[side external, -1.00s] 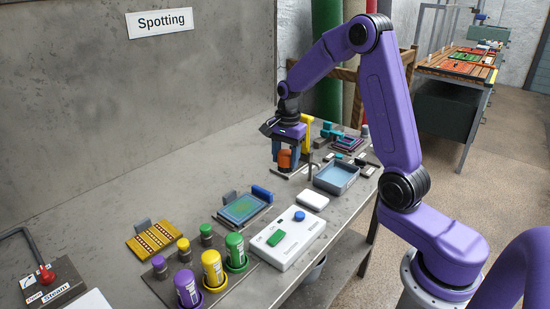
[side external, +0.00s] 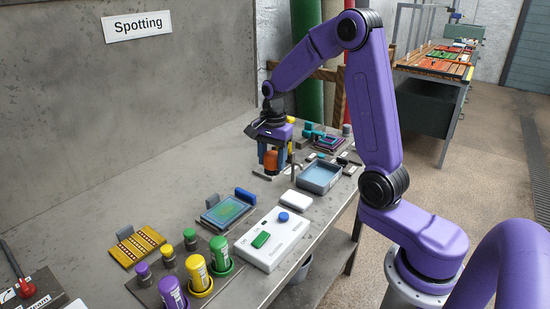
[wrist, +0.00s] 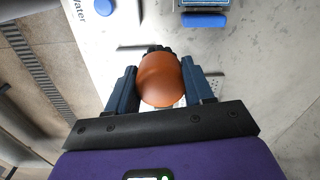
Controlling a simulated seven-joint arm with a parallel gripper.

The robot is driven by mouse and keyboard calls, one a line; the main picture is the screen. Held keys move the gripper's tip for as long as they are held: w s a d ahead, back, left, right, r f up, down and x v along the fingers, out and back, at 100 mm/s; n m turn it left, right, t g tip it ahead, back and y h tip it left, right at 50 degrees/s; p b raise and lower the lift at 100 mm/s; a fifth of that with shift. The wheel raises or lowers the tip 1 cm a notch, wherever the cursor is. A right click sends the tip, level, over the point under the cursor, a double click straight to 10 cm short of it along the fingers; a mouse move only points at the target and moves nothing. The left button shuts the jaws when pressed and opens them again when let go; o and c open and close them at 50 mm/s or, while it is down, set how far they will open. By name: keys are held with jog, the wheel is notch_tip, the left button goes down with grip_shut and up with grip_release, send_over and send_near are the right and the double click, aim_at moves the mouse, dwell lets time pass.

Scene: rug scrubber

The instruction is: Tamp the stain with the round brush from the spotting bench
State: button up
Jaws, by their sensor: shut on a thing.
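My gripper (side external: 271,158) is shut on the orange-brown, rounded handle of the round brush (side external: 271,162), low over the far part of the bench. In the wrist view the brush (wrist: 160,80) sits between both fingertips, and its handle hides most of its lower end. I cannot tell whether it touches the bench. A blue-framed tray with a green and teal rug piece (side external: 231,211) lies nearer the camera, with a blue handle at its far end. No stain stands out clearly in this piece.
A white control box (side external: 273,240) with a blue knob and green switch stands at the bench's right edge. Several coloured bottles (side external: 197,273), a yellow striped piece (side external: 137,246), a white pad (side external: 297,199) and an open blue-grey tray (side external: 320,177) share the bench.

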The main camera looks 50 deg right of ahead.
jog(key=w+a+f, duration=0.4)
jog(key=w+a, duration=0.5)
jog(key=a, duration=0.2)
jog(key=shift+s+a+f, duration=0.1)
jog(key=shift+f, duration=1.35)
jog(key=shift+s+a+f, duration=0.1)
jog(key=shift+f, duration=1.3)
jog(key=shift+f, duration=0.7)
jog(key=shift+r, duration=0.65)
jog(key=shift+f, duration=0.4)
jog(key=shift+r, duration=0.45)
jog(key=shift+f, duration=0.6)
dwell(0.9)
